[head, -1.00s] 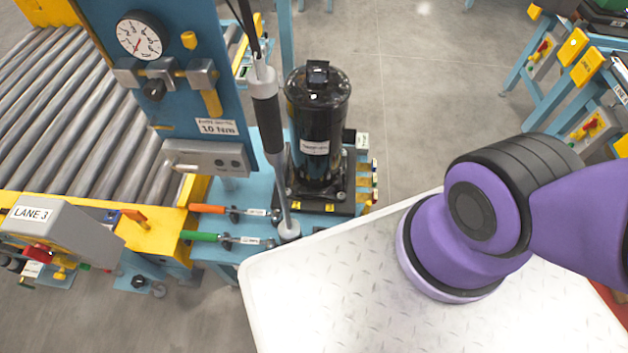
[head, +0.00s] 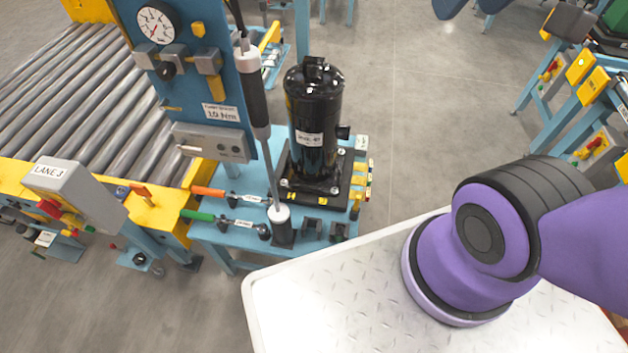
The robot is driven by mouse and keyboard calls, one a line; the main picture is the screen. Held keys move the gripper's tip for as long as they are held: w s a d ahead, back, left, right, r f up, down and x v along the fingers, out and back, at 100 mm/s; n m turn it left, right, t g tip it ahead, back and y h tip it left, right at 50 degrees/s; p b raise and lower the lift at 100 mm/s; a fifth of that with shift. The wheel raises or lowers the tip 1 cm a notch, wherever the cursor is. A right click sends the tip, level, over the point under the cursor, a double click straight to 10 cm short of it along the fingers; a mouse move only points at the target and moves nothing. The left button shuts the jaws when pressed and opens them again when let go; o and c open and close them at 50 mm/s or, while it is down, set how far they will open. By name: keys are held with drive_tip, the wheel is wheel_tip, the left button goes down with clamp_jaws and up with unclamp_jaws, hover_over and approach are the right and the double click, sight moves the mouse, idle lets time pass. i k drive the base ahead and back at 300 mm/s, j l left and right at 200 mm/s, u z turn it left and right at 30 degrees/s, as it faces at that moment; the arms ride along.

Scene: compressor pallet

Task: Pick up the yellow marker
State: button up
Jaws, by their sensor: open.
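Several small yellow pieces (head: 361,181), some with red or dark parts, sit along the right edge of the blue bench (head: 213,234), beside the black compressor (head: 315,130). They are too small for me to tell whether one is the yellow marker. An orange-handled tool (head: 209,191) and a green-handled tool (head: 198,215) lie at the bench's left front. My gripper is out of view; only my purple arm shows at the right, above my white deck.
A blue panel (head: 190,88) with a gauge and a hanging driver (head: 256,105) rises at the bench's left. A roller conveyor (head: 70,95) lies further left. Blue stands (head: 590,105) are at the right. Grey floor (head: 430,120) is open between bench and stands.

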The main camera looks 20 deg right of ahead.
sight(356, 204)
drive_tip(key=i+j+z, duration=0.1)
drive_tip(key=z, duration=0.15)
drive_tip(key=i+j+z, duration=0.25)
drive_tip(key=k+j+z, duration=0.5)
drive_tip(key=k+z, duration=0.55)
